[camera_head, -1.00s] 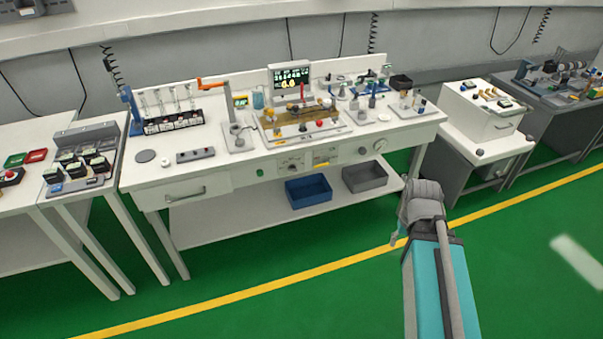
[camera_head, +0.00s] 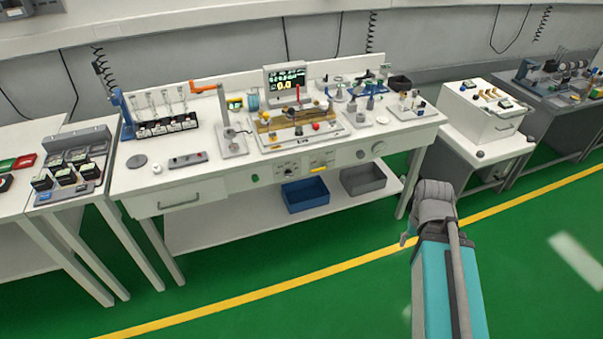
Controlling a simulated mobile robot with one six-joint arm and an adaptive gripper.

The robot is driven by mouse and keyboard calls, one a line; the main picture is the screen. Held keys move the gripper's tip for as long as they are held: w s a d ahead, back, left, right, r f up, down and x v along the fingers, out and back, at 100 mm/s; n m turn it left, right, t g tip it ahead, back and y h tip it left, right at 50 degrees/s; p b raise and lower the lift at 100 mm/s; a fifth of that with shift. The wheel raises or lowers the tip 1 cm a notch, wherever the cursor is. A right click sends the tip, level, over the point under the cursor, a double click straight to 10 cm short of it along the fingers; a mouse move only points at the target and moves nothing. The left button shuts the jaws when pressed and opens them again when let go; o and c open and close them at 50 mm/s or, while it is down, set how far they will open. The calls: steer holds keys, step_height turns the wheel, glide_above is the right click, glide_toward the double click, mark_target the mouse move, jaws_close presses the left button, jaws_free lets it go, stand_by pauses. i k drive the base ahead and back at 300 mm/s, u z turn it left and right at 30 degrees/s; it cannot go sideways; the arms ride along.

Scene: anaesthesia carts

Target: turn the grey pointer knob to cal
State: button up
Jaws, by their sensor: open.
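The white workbench (camera_head: 225,179) has a front panel with several small controls. A small dark knob on a light scale plate (camera_head: 290,171) sits left of centre on that panel, and a round grey dial (camera_head: 378,147) sits near its right end. At this size I cannot tell which is the grey pointer knob, where it points, or read any cal mark. My gripper (camera_head: 406,239) shows only as a small grey piece at the left of my arm's end. It is open and empty, in front of the bench and well apart from the panel; most of it is hidden.
Blue (camera_head: 307,195) and grey (camera_head: 363,180) bins stand on the bench's lower shelf. A drawer handle (camera_head: 178,200) sticks out at the left. The benchtop carries a monitor (camera_head: 291,80) and fittings. Green floor (camera_head: 270,265) with a yellow line is clear in front.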

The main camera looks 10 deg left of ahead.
mark_target(288, 172)
steer(key=i, duration=0.85)
steer(key=u, duration=0.05)
